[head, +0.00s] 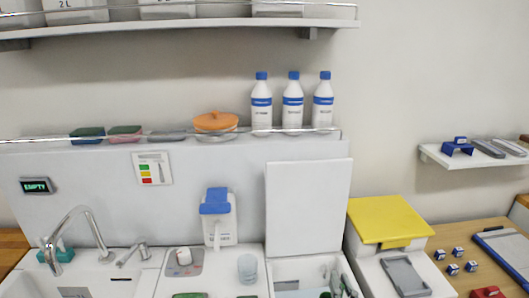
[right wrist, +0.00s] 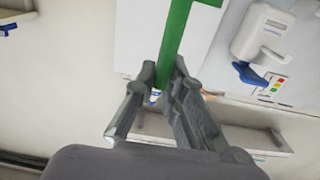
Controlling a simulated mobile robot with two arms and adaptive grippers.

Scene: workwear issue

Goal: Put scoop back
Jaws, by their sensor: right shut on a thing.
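My right gripper (head: 341,284) is low in the head view, over the open white bin (head: 283,263), whose white lid (head: 308,205) stands raised behind it. In the right wrist view its two grey fingers (right wrist: 167,82) are closed on a long, flat green piece (right wrist: 177,38), which looks like the handle of the scoop. The green piece runs up out of the top of that view, so its far end is hidden. In the head view only a small bit of green shows beside the fingers. My left gripper is not in view.
A yellow-lidded white box (head: 385,217) stands right of the bin. A sink tap (head: 85,222) and a white dispenser with a blue top (head: 219,228) are to the left. Three bottles (head: 293,105) stand on the ledge behind. Small cubes (head: 457,252) lie on the wooden table at right.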

